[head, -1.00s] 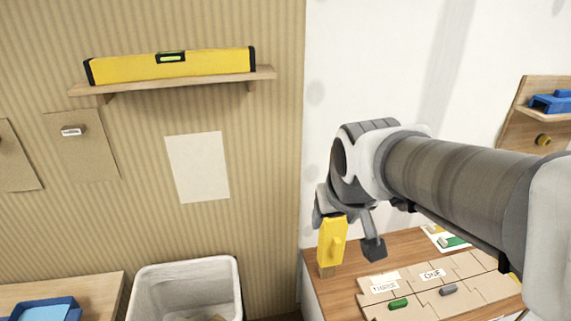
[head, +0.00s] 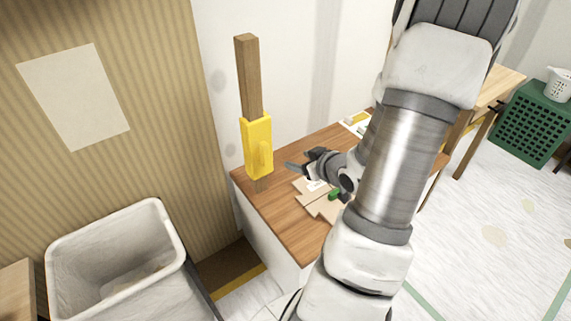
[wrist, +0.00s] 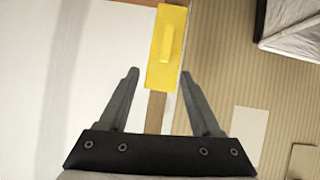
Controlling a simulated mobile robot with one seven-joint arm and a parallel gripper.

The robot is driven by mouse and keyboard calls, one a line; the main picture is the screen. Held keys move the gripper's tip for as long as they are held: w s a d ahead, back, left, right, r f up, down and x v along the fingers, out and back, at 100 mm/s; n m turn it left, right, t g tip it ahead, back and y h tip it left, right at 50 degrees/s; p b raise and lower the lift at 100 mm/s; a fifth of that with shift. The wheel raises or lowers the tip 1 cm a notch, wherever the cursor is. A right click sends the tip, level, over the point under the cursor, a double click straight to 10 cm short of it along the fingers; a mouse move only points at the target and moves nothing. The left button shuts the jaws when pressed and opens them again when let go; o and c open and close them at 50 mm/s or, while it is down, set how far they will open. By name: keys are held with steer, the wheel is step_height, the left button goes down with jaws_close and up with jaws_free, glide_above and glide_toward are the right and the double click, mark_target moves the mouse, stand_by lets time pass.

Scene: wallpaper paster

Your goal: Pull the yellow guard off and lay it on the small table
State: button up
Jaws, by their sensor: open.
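The yellow guard (head: 257,147) is a block with a raised grip, around or against an upright wooden post (head: 247,75) at the corner of a wooden-topped table (head: 290,222). Post shows above and below it. My gripper (head: 298,165) is to its right, apart from it. In the wrist view, my open gripper (wrist: 159,74) has its two fingers apart, with the guard (wrist: 166,45) ahead of them and nothing held. A light-wood table (head: 500,84) stands farther back right. I cannot tell which table is the small table.
Cardboard pieces (head: 310,192) and a green item (head: 334,195) lie on the wooden-topped table, partly hidden by my arm. A white bin (head: 165,235) stands at left. A green crate (head: 528,125) is far right. Open floor shows at right.

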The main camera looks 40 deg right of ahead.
steer(key=f+t, duration=0.1)
steer(key=t, duration=0.1)
steer(key=b, duration=0.6)
glide_toward(267, 150)
steer(key=shift+y, duration=0.3)
steer(key=x, duration=0.8)
steer(key=shift+w+d+f, duration=0.1)
steer(key=shift+w, duration=0.2)
steer(key=shift+p, duration=0.3)
jaws_close()
